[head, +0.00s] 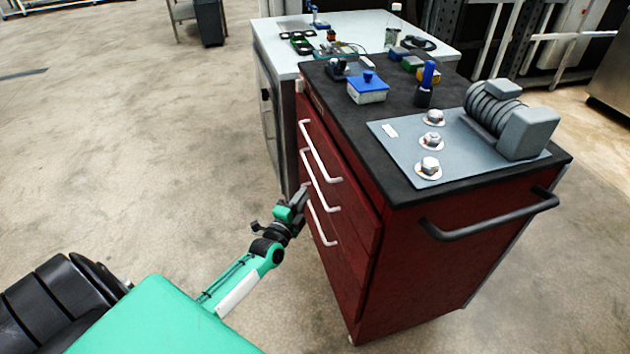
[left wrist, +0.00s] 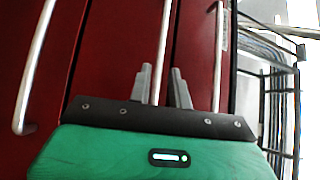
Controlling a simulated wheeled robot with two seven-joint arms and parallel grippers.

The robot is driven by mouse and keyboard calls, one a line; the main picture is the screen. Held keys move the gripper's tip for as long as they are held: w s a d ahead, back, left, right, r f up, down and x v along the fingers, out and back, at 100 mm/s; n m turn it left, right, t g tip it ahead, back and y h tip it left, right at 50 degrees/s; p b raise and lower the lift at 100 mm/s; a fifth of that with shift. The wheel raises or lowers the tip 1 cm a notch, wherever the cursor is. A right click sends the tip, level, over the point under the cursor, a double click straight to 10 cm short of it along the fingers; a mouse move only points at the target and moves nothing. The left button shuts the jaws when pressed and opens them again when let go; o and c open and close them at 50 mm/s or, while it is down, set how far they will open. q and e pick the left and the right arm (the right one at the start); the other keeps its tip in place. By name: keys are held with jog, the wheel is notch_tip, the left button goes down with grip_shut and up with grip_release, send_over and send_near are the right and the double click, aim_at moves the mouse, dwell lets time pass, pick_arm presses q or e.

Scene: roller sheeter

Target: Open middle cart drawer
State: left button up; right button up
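The red cart (head: 424,265) has a column of drawers with pale bar handles, and the drawers look closed. The middle drawer's handle (head: 320,184) lies between the top handle (head: 320,152) and the bottom handle (head: 320,224). My left gripper (head: 301,194) is at the drawer front by the middle handle. In the left wrist view its two grey fingers (left wrist: 166,88) are apart, and the middle handle (left wrist: 163,40) runs between them, nearer the left finger. I cannot tell whether a finger touches it. My right gripper is out of view.
The cart's black top (head: 395,125) carries a grey plate with a roller device (head: 510,118), a blue-lidded box (head: 367,87) and small items. A white-topped cabinet (head: 270,50) stands behind. The floor (head: 130,150) left of the drawers is clear.

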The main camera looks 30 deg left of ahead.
aim_at(314, 179)
pick_arm(q)
jog(key=w, duration=0.5)
jog(key=w+r+b, duration=0.1)
jog(key=w, duration=0.1)
jog(key=shift+w+a, duration=0.15)
jog(key=shift+a, duration=0.2)
jog(key=shift+w, duration=0.1)
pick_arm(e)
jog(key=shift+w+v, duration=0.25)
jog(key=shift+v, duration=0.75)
pick_arm(q)
jog(key=shift+c, duration=0.2)
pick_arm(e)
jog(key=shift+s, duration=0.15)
pick_arm(q)
grip_shut()
